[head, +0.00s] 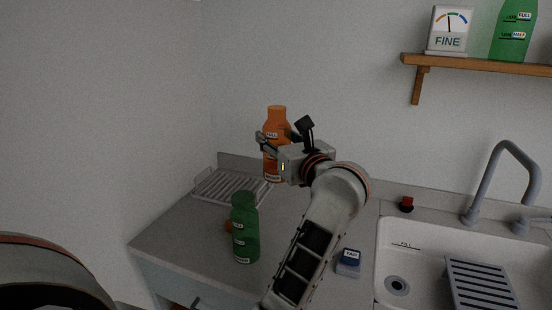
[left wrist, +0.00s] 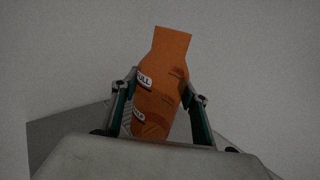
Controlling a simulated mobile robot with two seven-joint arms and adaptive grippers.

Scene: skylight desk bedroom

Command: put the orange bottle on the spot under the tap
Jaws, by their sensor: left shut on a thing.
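The orange bottle (head: 277,115) is upright in the head view, above the back left of the counter. My left gripper (head: 272,142) is shut around its body. In the left wrist view the orange bottle (left wrist: 165,75) stands between the two fingers (left wrist: 160,105), its labels partly showing and its lower part hidden by the gripper. The grey tap (head: 503,165) stands behind the sink at the right, well away from the bottle. Below it a grey slatted rack (head: 480,285) lies in the sink (head: 420,242). My right gripper is not in view.
A green bottle (head: 245,230) stands on the counter, partly hiding a small orange-brown thing. A white drying rack (head: 222,188) is at the back left. A blue-topped block (head: 348,262) and a red knob (head: 407,203) are near the sink. A shelf (head: 480,64) hangs above.

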